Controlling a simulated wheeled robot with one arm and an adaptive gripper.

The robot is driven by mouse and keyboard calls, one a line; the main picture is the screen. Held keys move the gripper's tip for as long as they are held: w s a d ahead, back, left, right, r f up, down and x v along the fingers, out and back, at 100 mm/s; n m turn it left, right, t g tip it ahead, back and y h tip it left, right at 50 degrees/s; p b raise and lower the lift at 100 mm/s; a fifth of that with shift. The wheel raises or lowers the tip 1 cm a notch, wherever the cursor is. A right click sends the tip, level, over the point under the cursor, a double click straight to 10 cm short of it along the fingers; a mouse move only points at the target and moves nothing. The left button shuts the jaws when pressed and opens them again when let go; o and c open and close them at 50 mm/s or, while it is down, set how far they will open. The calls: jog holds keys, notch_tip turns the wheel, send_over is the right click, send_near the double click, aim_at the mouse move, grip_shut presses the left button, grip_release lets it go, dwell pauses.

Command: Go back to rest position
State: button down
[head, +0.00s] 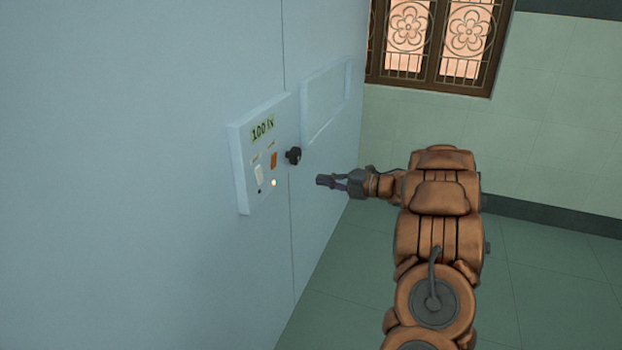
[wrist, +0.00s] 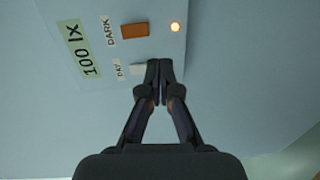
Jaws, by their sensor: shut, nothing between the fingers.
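My gripper (head: 322,181) is shut and empty, held out to the left toward a pale blue wall. In the head view it is to the right of a control panel (head: 243,181) on that wall, with a visible gap. The panel has a "100 lx" label (head: 262,129), an orange switch (head: 274,160), a white switch (head: 258,174) and a small glowing lamp (head: 274,183). In the wrist view the closed fingertips (wrist: 159,66) overlap the panel's edge near the white switch (wrist: 138,69). That view cannot tell their distance from it.
A barred window (head: 435,40) is in the tiled wall behind. Green tiled floor (head: 550,270) is clear at the right.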

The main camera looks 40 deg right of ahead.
jog(key=shift+s+d+f, duration=0.1)
jog(key=shift+s+d, duration=0.1)
jog(key=shift+s, duration=0.2)
jog(key=shift+w, duration=0.1)
dwell(0.4)
jog(key=w+d+r+m+h+p, duration=0.25)
jog(key=w+r+m+h, duration=0.55)
jog(key=r+m+h, duration=0.4)
jog(key=s+a+r+m+g+h+p, duration=0.2)
jog(key=s+a+r+m+g, duration=0.1)
jog(key=s+a, duration=0.1)
jog(key=s+a+f+m+g+y+p, duration=0.1)
jog(key=s+a+f+m+g+y, duration=0.1)
jog(key=s+a, duration=0.9)
jog(key=s+a+f+m+g+y+p, duration=0.1)
jog(key=s+a+f+m+g+p, duration=0.1)
jog(key=s+a+g, duration=0.5)
jog(key=s+a+f+m+g+y+p, duration=0.2)
jog(key=s+a+f+m+g, duration=0.1)
jog(key=s+a, duration=1.4)
jog(key=s+m+g, duration=0.1)
jog(key=s+m, duration=0.1)
jog(key=s, duration=0.4)
jog(key=shift+f+g+y, duration=0.15)
jog(key=shift+g+y, duration=0.15)
